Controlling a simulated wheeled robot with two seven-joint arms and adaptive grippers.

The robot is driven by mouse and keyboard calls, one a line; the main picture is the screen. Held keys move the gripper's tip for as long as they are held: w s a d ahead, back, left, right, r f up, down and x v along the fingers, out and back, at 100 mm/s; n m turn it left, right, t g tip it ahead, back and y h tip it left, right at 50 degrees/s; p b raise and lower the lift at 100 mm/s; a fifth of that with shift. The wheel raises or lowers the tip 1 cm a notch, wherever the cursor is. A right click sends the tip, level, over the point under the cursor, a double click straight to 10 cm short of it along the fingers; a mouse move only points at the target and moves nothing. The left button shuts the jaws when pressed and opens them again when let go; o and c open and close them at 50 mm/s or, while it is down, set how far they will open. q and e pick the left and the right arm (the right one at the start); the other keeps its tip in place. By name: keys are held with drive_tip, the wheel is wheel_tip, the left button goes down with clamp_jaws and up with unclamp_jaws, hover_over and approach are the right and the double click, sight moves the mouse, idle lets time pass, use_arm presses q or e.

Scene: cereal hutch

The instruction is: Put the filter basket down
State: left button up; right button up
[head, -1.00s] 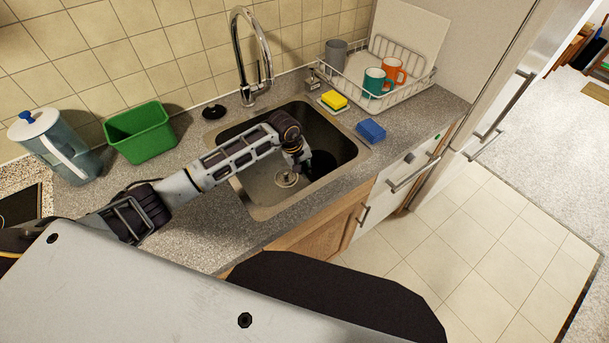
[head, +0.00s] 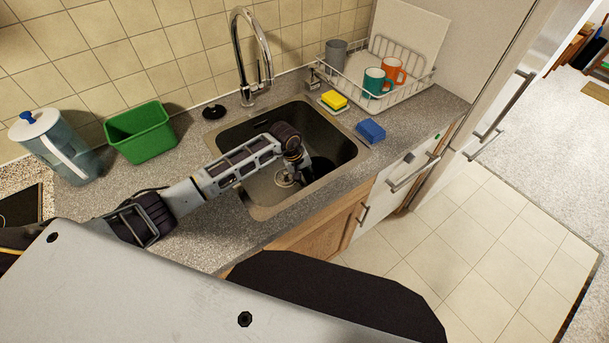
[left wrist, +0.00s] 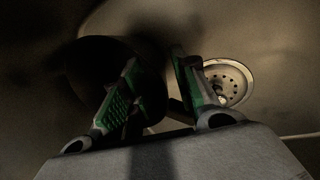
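The black filter basket (head: 323,166) is down in the steel sink, on its right side. In the left wrist view it is a dark round shape (left wrist: 85,62) in shadow. My left gripper (head: 303,178) is low in the sink, just left of the basket. In the left wrist view its two green-padded fingers (left wrist: 155,62) stand apart, with a dark part of the basket between or behind them. I cannot tell whether they touch it, nor whether the basket rests on the sink floor. My right gripper is not in view.
The sink drain (head: 286,178) lies left of my gripper. A faucet (head: 248,60) stands behind the sink. A blue box (head: 371,131), a yellow sponge (head: 334,99) and a dish rack (head: 425,78) with mugs are to the right. A green bin (head: 142,135) and a pitcher (head: 62,150) stand left.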

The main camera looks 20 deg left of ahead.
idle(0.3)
use_arm(q)
drive_tip(key=v, duration=1.2)
drive_tip(key=shift+b, duration=0.3)
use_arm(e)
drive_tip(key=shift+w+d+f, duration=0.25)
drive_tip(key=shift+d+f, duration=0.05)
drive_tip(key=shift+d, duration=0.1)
